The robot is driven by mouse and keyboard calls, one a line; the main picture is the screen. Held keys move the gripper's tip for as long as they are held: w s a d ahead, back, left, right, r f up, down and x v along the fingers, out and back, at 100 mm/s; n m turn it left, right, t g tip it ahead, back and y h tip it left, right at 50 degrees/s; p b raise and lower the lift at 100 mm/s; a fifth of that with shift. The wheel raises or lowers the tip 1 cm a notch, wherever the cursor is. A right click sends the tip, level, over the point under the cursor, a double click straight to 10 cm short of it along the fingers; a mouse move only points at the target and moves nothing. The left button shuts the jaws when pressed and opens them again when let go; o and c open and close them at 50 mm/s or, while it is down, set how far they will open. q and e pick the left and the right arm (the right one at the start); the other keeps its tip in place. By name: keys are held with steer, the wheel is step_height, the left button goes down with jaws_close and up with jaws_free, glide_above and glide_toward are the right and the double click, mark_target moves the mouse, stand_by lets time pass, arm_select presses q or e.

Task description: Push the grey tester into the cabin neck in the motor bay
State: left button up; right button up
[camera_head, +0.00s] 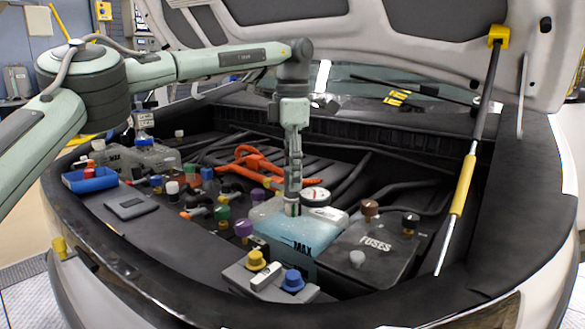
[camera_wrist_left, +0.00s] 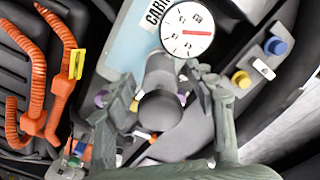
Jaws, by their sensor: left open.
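The grey tester has a round white dial (camera_head: 316,197) and stands at the blue-and-clear coolant tank (camera_head: 287,235). In the left wrist view its dial (camera_wrist_left: 187,30) faces me, with the tester's dark grey rounded body (camera_wrist_left: 160,108) below. Part of the word CABIN shows on the tank beside the dial. My left gripper (camera_head: 292,203) points down over the tank. Its open fingers stand on either side of the grey body, as the left wrist view shows; I cannot tell whether they touch it. The cabin neck is hidden, so how deep the tester sits cannot be seen. My right gripper is out of view.
A black fuse box (camera_head: 375,245) with knobs lies right of the tank. A block with yellow (camera_head: 257,258) and blue (camera_head: 292,279) caps is in front. Orange hoses (camera_head: 250,162) run behind. A blue tray (camera_head: 90,181) sits left. The hood prop (camera_head: 465,180) stands right.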

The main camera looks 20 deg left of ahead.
arm_select(q)
jaws_close()
steer(key=c, duration=0.6)
jaws_free()
steer(key=shift+r, duration=0.1)
steer(key=c, duration=0.5)
steer(key=m, duration=0.3)
steer(key=shift+m, duration=1.7)
